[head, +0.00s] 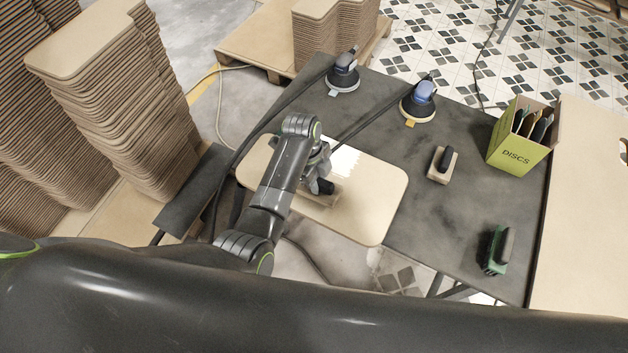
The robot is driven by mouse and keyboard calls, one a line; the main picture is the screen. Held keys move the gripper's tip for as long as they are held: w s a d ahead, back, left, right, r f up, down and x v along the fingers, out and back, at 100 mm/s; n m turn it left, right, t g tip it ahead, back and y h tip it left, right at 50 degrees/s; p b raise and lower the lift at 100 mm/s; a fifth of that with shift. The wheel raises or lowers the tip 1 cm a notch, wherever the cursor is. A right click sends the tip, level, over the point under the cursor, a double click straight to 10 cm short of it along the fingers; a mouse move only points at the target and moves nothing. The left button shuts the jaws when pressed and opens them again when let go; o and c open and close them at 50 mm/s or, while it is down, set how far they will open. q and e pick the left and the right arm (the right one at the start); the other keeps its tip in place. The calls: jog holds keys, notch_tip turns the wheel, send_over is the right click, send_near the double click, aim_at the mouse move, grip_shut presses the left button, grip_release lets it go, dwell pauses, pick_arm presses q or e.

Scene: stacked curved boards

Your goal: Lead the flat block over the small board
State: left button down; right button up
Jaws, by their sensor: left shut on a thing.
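The small board (372,200) is a pale tan panel with rounded corners, lying at the left part of the dark table and jutting past its near edge. My left gripper (321,182) is over the left half of the board. It is shut on the flat block (327,201), which has a light tan base and a dark grip. The block appears to rest on the board, but the arm and gripper hide much of it, so I cannot be sure of contact. My right gripper does not show.
Two sanders (342,77) (418,104) with hoses stand at the table's back. A tan block with a black handle (443,166), a green block (496,251) and a green DISCS box (517,150) are on the right. Stacked curved boards (130,90) stand at left.

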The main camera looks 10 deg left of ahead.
pick_arm(q)
jog(key=shift+s+a, duration=0.1)
jog(key=shift+w+a+f, duration=0.1)
jog(key=shift+w+a, duration=0.1)
jog(key=shift+a, duration=0.7)
jog(key=shift+w+a+f, duration=0.1)
jog(key=shift+w+a, duration=0.1)
jog(key=shift+a, duration=0.65)
jog(key=shift+w+a+f, duration=0.1)
jog(key=shift+w+a, duration=0.2)
jog(key=shift+a, duration=0.5)
jog(key=shift+w+a+f, duration=0.1)
jog(key=shift+w+a, duration=0.15)
jog(key=shift+a, duration=0.5)
jog(key=shift+d, duration=0.1)
jog(key=shift+w+d+f+b, duration=0.1)
jog(key=shift+w+d+b, duration=0.1)
jog(key=shift+w+b, duration=0.45)
jog(key=shift+w+d+f+b, duration=0.15)
jog(key=shift+w+b, duration=0.25)
jog(key=shift+w, duration=0.3)
jog(key=shift+w+d+r+b, duration=0.15)
jog(key=shift+w+d+b, duration=0.1)
jog(key=shift+w+b, duration=0.25)
jog(key=shift+w, duration=0.1)
